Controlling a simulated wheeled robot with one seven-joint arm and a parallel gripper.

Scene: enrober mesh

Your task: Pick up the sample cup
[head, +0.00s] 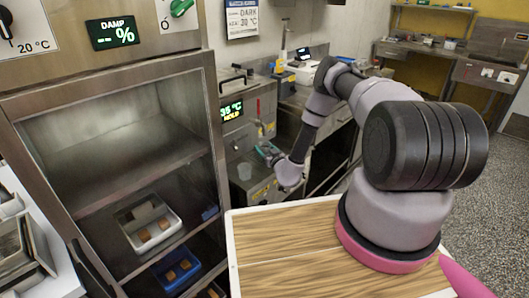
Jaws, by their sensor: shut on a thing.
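My gripper (264,150) is above and to the right of this cup, at the front of a steel machine. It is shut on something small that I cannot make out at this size. The wrist hides part of the area behind it.
The steel machine (233,108) with a green display stands behind the cup. An open steel cabinet (215,150) at the left holds a white tray (175,222) and a blue tray (190,262) with brown pieces.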

